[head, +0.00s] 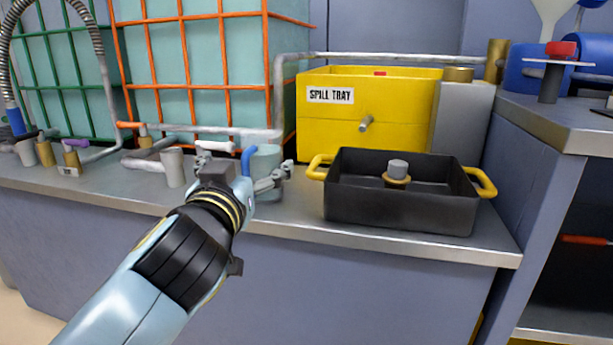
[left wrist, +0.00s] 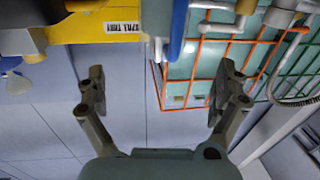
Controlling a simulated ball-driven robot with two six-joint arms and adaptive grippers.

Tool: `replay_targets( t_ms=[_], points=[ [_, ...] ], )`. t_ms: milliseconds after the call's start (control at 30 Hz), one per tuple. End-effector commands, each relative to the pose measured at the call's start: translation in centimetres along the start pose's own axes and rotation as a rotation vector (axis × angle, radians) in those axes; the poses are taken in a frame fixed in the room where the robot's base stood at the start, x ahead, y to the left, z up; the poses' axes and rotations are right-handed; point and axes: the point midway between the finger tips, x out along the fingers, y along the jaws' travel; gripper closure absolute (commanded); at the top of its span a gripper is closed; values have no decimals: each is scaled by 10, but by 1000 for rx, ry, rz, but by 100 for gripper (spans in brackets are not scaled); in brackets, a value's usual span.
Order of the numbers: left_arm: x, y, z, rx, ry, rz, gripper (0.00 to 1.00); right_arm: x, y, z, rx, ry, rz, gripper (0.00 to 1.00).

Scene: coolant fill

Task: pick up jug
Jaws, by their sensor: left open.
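The jug (head: 267,160) is a teal cylinder with a blue handle (head: 247,160). It stands upright on the counter, left of the dark tray, and my gripper partly hides it. My left gripper (head: 241,168) is open in front of the jug, one finger to each side of the handle. In the left wrist view, which is upside down, the open fingers (left wrist: 155,88) are empty between their tips, and the blue handle (left wrist: 178,32) shows beyond them. I cannot tell whether a finger touches the jug. My right gripper is not in view.
A black tray (head: 400,207) with yellow handles stands right of the jug, with a grey-topped part inside. A yellow spill tray box (head: 400,120) stands behind it. Pipes and a grey cup (head: 173,168) stand to the left. The counter's front edge (head: 300,233) is close.

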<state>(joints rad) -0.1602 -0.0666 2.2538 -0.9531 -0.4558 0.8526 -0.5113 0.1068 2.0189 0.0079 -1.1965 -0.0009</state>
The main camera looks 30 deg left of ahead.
Motion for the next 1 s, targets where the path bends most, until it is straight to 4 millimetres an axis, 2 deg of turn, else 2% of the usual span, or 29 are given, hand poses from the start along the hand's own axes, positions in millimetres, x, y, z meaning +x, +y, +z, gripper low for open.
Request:
replay_targets(
  t_ms=[200,433,700,1000],
  points=[
    [37,0,0,3,3,1,0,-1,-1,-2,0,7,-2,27],
    [58,-1,0,3,1,0,0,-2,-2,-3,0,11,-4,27],
    [97,-4,0,5,-1,0,0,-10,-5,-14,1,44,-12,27],
    [102,-3,-1,2,-2,0,1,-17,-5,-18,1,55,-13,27]
  ],
)
